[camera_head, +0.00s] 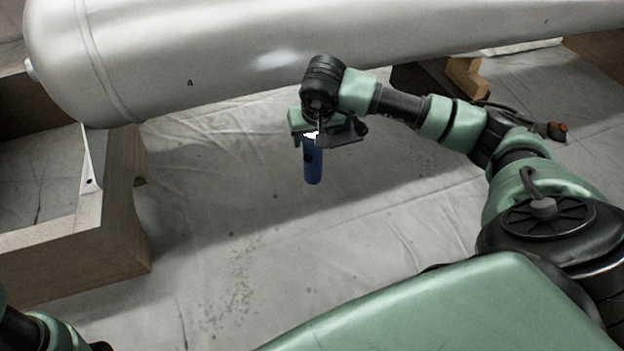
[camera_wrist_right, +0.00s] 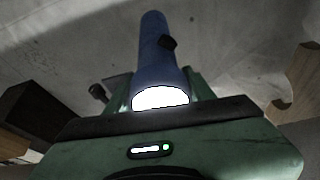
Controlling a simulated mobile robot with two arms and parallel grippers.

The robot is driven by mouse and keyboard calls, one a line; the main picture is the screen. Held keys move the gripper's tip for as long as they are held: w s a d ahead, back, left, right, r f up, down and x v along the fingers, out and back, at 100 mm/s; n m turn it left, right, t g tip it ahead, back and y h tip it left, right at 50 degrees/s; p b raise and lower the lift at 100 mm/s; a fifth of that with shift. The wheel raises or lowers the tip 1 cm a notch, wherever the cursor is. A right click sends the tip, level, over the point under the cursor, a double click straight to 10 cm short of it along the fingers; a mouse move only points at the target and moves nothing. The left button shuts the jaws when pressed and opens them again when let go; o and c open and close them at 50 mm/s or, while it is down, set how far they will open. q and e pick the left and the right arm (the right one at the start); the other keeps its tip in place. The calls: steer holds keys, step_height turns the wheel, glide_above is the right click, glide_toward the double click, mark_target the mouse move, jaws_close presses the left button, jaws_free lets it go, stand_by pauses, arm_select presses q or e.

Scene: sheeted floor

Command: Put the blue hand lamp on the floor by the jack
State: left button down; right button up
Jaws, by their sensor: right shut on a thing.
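The blue hand lamp (camera_head: 312,165) hangs about upright below my right gripper (camera_head: 311,138), in the middle of the head view. Its bright white lit end is up at the jaws. My right gripper is shut on it, and it looks held above the floor. In the right wrist view the lamp (camera_wrist_right: 158,50) shows a dark knob on its side. A dark object with an orange-red end (camera_head: 557,131) lies behind my right arm at the right; I cannot tell whether it is the jack. My left gripper is out of view.
A large pale tapered body (camera_head: 230,50) spans the top of the head view. A wooden cradle (camera_head: 75,250) stands at the left and another wooden block (camera_head: 462,76) at the upper right. The sheeted floor (camera_head: 230,220) between them is clear.

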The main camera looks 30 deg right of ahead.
mark_target(312, 171)
step_height(312, 171, down, 13)
steer(key=b, duration=0.7)
step_height(312, 171, down, 4)
steer(key=b, duration=0.2)
steer(key=shift+b, duration=0.35)
steer(key=o, duration=1.5)
steer(key=shift+f, duration=0.15)
